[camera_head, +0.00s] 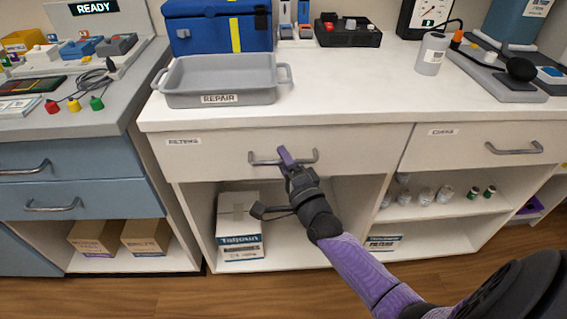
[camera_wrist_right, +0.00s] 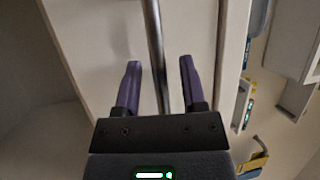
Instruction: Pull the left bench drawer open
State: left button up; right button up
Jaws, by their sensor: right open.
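The left bench drawer (camera_head: 215,158) has a pale front marked FILTERS and sits closed, flush under the worktop. Its grey bar handle (camera_head: 307,158) is at the middle of the front. My right gripper (camera_head: 287,160) is at this handle, coming from below right. In the right wrist view the handle bar (camera_wrist_right: 155,50) runs between the two purple fingers of the open right gripper (camera_wrist_right: 157,75), with a gap on each side. In the head view the gripper hides part of the handle. My left gripper is not in view.
A grey REPAIR tray (camera_head: 180,100) stands on the worktop above the drawer. A second drawer (camera_head: 430,155) with its own handle is to the right. Below are open shelves with a white box (camera_head: 240,222) and small jars. A blue drawer cabinet (camera_head: 90,200) stands at left.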

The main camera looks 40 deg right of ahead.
grip_shut()
dwell(0.9)
dwell(0.4)
